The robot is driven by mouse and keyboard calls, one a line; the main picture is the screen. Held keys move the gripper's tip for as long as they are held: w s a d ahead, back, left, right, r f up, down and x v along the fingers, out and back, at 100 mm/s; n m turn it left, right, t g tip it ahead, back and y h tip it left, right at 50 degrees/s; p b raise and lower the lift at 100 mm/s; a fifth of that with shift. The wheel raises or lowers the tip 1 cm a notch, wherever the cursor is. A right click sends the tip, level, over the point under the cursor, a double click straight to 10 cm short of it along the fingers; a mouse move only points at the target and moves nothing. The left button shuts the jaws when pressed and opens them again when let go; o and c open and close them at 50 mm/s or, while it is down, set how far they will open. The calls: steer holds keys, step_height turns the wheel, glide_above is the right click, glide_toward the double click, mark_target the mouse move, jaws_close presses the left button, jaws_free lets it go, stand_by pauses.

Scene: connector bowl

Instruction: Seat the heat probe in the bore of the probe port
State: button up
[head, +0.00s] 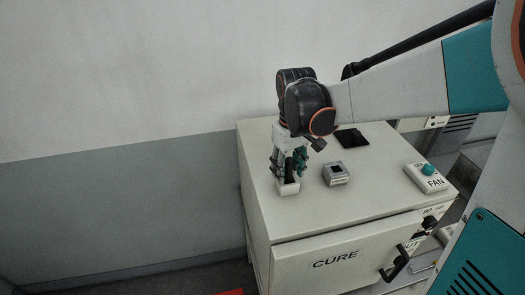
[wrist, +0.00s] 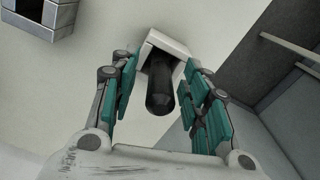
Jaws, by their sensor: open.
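The heat probe (wrist: 160,92) is a dark rounded cylinder in the wrist view, standing in a white square holder (wrist: 163,44). The holder (head: 288,188) is near the left edge of the cabinet top in the head view. My gripper (wrist: 160,72) is open, with its teal-padded fingers on either side of the probe and a visible gap on each side. In the head view my gripper (head: 289,168) points down over the holder and partly hides the probe. The probe port (head: 337,174) is a grey block with a dark square opening, right of the holder. It also shows at the top left of the wrist view (wrist: 62,14).
The white cabinet (head: 305,225) has a door marked CURE with a black handle (head: 395,263). A FAN box (head: 427,179) with a teal button is at the right of the top. A flat black patch (head: 352,138) is behind the port. Clear surface separates holder and port.

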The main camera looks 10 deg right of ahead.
steer(key=shift+f, duration=0.1)
steer(key=shift+c, duration=0.6)
jaws_close()
